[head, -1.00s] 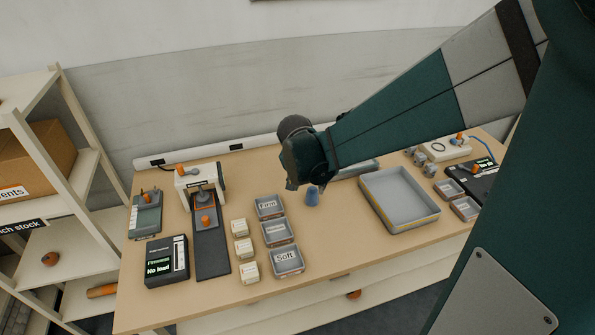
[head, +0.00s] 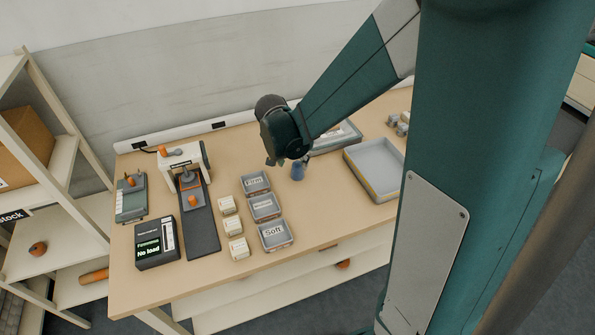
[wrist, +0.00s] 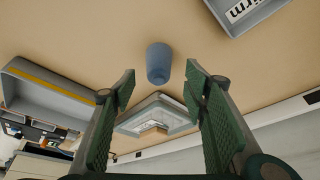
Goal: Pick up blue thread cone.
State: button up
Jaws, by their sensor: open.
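The blue thread cone (head: 297,171) stands on the wooden table, right of the tray labelled Firm. It also shows in the wrist view (wrist: 159,63), beyond my fingertips and roughly centred between them. My gripper (wrist: 160,85) is open and empty, with its two green finger pads apart on either side. In the head view my gripper (head: 272,160) hangs beside the cone, just to its left. The arm and wrist hide part of the table behind the cone.
Small labelled trays, including Firm (head: 256,183) and Soft (head: 275,235), stand left of the cone. A large grey tray (head: 349,163) lies to the right, with another grey tray (head: 346,133) behind the cone. Pale blocks (head: 232,226) and a press (head: 184,165) are further left.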

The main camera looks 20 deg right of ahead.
aim_at(296, 165)
jog(key=shift+x, duration=0.85)
jog(key=shift+f, duration=0.1)
jog(key=shift+b+x, duration=1.05)
jog(key=shift+x, duration=1.5)
jog(key=shift+s, duration=0.1)
jog(key=c, duration=0.9)
